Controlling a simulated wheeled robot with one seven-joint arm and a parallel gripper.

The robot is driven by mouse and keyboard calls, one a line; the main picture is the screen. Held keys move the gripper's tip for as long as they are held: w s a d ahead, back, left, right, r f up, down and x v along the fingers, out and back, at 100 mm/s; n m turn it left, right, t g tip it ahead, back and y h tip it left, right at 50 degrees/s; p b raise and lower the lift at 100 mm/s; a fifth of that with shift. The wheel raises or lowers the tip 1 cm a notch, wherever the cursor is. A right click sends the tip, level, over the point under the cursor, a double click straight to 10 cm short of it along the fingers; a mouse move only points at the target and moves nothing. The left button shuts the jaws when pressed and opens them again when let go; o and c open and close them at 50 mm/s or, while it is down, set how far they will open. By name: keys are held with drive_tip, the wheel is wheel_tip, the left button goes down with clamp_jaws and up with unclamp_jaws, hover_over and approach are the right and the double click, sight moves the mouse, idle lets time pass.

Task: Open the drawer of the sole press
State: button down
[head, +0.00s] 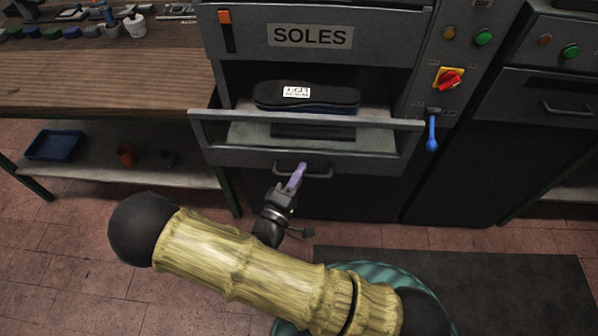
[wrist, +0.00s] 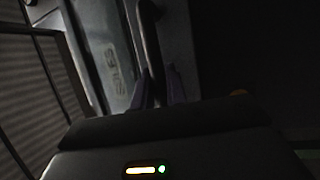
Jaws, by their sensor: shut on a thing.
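The sole press (head: 310,37) is a grey machine with a "SOLES" label. Its drawer (head: 230,157) is a grey tray with a raised front rail, standing out from the press body. A dark bar handle (head: 320,174) runs along the drawer's front. My gripper (head: 300,168) has purple fingers and is shut on the handle. In the wrist view the handle (wrist: 150,40) runs down between the two fingers (wrist: 159,85). The fingers hide part of the handle in the head view.
A dark sole (head: 306,102) with a white label lies inside the press. A blue lever (head: 432,132) and a red-yellow switch (head: 449,79) are at the right. A wooden bench (head: 100,75) stands at the left. A dark mat (head: 500,285) lies on the floor.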

drive_tip(key=c, duration=1.4)
unclamp_jaws()
drive_tip(key=v, duration=1.7)
drive_tip(key=shift+s, duration=0.2)
drive_tip(key=shift+a, duration=0.1)
